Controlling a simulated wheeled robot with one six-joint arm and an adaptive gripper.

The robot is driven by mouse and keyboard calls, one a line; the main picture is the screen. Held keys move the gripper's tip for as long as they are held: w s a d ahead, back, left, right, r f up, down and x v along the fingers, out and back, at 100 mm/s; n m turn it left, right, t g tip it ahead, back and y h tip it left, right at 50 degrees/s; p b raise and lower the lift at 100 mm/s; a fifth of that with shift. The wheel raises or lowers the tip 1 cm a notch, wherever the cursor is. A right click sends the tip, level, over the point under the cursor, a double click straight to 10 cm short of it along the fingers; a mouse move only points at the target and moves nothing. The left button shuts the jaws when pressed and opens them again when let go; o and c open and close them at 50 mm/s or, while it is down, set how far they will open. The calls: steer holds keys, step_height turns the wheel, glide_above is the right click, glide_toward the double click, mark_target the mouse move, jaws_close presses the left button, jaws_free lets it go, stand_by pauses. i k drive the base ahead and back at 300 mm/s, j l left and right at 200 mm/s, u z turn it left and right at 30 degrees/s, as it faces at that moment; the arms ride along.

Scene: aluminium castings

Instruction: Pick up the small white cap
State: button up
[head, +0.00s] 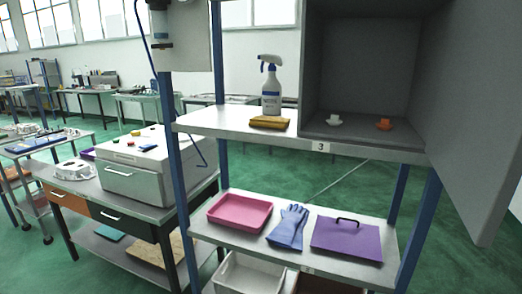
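The small white cap (334,120) stands on the floor of an open grey cabinet (358,141) on the upper shelf. It is towards the left side of the cabinet. A similar orange cap (384,124) stands to its right, apart from it. The cabinet door (468,130) is swung open to the right. My gripper is not in view.
A spray bottle (271,88) and a yellow-brown cloth (269,122) are left of the cabinet. Below lie a pink tray (240,225), blue gloves (288,228) and a purple board (346,238). Blue posts (184,165) and the open door bound the shelf.

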mark_target(334, 121)
steer(key=l+u, duration=0.25)
steer(key=l, duration=1.2)
steer(key=i, duration=0.65)
